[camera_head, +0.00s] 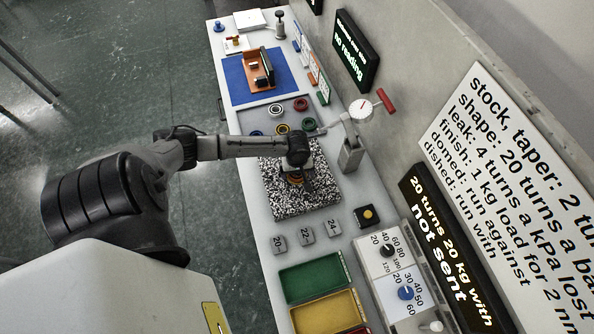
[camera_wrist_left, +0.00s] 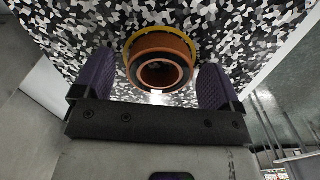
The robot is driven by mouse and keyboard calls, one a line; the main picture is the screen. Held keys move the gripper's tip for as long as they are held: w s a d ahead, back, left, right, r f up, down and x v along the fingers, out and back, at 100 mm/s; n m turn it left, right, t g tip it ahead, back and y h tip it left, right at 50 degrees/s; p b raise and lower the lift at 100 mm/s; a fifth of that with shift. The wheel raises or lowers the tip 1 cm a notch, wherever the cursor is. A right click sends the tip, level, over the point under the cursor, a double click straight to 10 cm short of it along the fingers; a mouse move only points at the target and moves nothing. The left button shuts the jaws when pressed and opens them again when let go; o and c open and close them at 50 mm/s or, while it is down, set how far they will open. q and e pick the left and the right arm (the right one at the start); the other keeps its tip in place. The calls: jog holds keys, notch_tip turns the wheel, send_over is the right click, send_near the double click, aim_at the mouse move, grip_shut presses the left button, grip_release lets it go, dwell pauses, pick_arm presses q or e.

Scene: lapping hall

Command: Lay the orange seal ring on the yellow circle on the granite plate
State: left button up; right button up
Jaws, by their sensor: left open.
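The speckled black-and-white granite plate (camera_head: 288,203) lies on the bench under my left gripper (camera_head: 300,180). The orange seal ring (camera_wrist_left: 160,46) is at the middle of the wrist view, with a dark inner band. It shows as a small orange patch (camera_head: 294,181) below the gripper in the head view, partly hidden. Part of the yellow circle (camera_wrist_left: 150,32) shows as an arc around the ring's far side; the rest is hidden. The ring is over the circle on the plate (camera_wrist_left: 60,30). My left gripper (camera_wrist_left: 155,86) is open, one finger each side, with gaps to the ring.
A grey tray (camera_head: 245,122) with several coloured rings lies beyond the plate. A dial gauge with a red handle (camera_head: 362,108) stands right of it. Tiles marked 20, 22 and 24 (camera_head: 306,236) and a green tray (camera_head: 302,280) and yellow tray (camera_head: 322,314) lie nearer.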

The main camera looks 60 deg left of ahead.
pick_arm(q)
notch_tip(320, 180, up, 12)
jog(key=p, duration=0.2)
jog(key=s+d+f+m+t+h, duration=0.1)
jog(key=s+d+m, duration=0.3)
jog(key=d, duration=0.3)
jog(key=s+d+f+m+t, duration=0.1)
jog(key=s+d+f+m, duration=0.15)
jog(key=d+m, duration=0.35)
jog(key=s+d+r+m+t, duration=0.1)
jog(key=s+d+r+m, duration=0.4)
jog(key=s+d+m, duration=0.1)
jog(key=shift+s+d+r+t+y, duration=0.3)
jog(key=shift+s+d+r+y, duration=0.1)
jog(key=shift+s+d, duration=0.55)
